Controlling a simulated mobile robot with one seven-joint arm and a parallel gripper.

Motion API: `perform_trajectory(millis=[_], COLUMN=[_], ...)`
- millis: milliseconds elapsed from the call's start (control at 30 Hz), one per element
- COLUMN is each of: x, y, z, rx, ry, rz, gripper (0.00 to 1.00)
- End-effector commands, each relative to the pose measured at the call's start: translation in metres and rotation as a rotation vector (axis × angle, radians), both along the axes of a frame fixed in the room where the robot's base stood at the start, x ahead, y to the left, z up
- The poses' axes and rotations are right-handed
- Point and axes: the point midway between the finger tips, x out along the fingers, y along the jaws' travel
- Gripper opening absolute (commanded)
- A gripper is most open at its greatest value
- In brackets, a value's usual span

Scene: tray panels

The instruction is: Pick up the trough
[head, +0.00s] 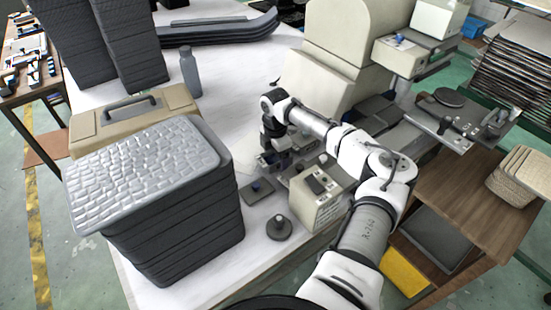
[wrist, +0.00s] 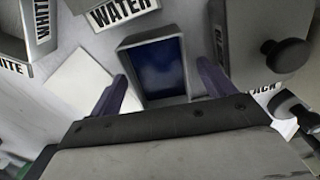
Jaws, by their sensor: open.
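The trough (wrist: 153,68) looks like a small open grey box with a dark blue inside. It lies in the wrist view just beyond and between my fingers. My gripper (wrist: 162,88) is open, with one dark finger on either side of the trough's near end. I cannot tell whether the fingers touch its walls. Nothing is held. In the head view my gripper (head: 271,158) points down over the small items on the white table, and the trough cannot be made out there.
In the wrist view, a box labelled WATER (wrist: 120,14), a WHITE-labelled container (wrist: 38,25) and a knobbed box (wrist: 250,40) crowd around the trough. In the head view, a stack of dark trays (head: 180,235) stands left, a bottle (head: 190,73) behind, and a machine (head: 335,75) beyond the arm.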

Motion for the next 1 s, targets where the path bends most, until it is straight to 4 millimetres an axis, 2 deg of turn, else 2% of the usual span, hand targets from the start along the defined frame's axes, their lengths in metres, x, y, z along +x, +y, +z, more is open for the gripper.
perform_trajectory(millis=[167,600,867,1000], x=[0.0001,0.0005,0.0006,0.0012], y=[0.0,-0.0002,-0.0002,-0.0002], z=[-0.0004,0.0007,0.0019,0.0095], rx=[0.0,0.0,0.0,0.001], ry=[0.0,-0.001,-0.001,-0.003], rz=[0.0,0.0,0.0,-0.001], gripper=[0.81,0.25,0.25,0.25])
